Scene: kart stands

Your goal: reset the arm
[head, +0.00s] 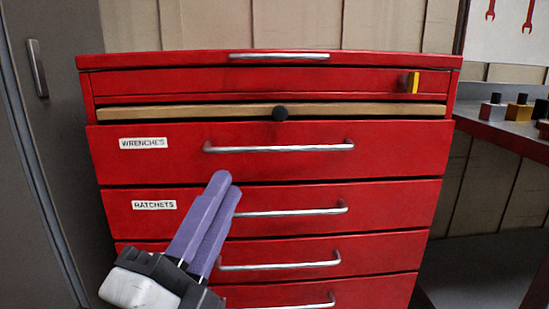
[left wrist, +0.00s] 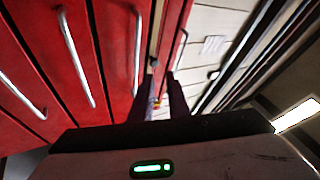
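My left gripper (head: 229,184) comes in from the bottom left of the head view, with two purple fingers pointing up and away. It is in front of the red tool cabinet (head: 275,77), its tips overlapping the area between the WRENCHES drawer (head: 390,150) and the RATCHETS drawer (head: 390,205). In the left wrist view its dark fingers (left wrist: 163,75) show a narrow gap, with nothing held between them. I cannot tell whether the tips touch the cabinet. My right gripper is in neither view.
A wooden board (head: 190,112) with a black knob (head: 280,113) shows above the WRENCHES drawer. Metal bar handles (head: 280,148) stick out from the drawers. A grey locker (head: 50,150) stands at left. A bench (head: 510,135) with small blocks is at right.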

